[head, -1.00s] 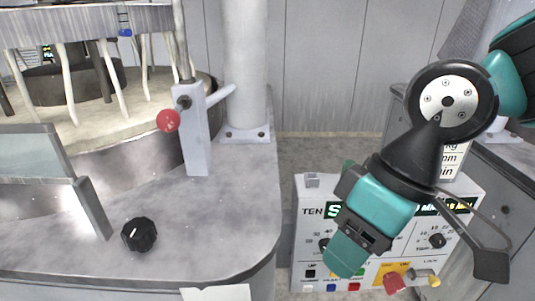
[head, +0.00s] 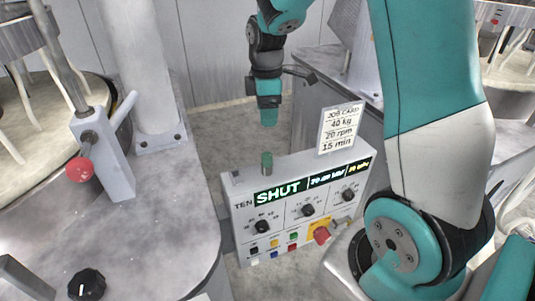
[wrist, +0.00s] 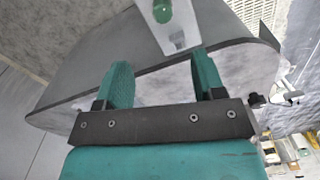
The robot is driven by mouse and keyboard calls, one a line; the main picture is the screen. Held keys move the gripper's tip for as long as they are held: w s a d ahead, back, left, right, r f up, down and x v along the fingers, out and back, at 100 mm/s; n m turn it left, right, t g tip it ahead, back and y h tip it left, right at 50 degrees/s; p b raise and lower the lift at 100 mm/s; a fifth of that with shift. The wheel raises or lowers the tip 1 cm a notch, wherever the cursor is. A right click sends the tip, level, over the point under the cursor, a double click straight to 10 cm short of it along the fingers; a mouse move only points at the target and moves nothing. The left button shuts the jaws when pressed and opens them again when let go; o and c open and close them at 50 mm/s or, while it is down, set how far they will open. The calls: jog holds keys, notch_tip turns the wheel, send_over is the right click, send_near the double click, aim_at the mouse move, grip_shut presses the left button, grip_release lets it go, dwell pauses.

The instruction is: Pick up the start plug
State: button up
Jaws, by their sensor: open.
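The start plug, a small green cylinder (head: 267,163), stands upright on the top left of the white control box in the head view. It also shows as a green shape (wrist: 160,12) at the top edge of the wrist view, beyond my fingertips. My gripper (head: 268,118) hangs above the plug in the head view, pointing down, with a gap between them. In the wrist view its two green fingers (wrist: 163,68) are apart with nothing between them.
The control box (head: 243,217) shows SHUT and has knobs, coloured buttons and a red knob on yellow. A job card (head: 340,128) stands at its back right. A grey bench (head: 170,200) with a red-knobbed lever (head: 80,170) is at left.

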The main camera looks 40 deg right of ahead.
aim_at(267, 154)
notch_tip(267, 154, down, 9)
jog(key=shift+f+p, duration=0.1)
jog(key=shift+p, duration=0.9)
jog(key=shift+s+a+f+p, duration=0.15)
jog(key=shift+f+p, duration=1.1)
jog(key=shift+f, duration=1.35)
jog(key=shift+c, duration=0.3)
jog(key=c, duration=1)
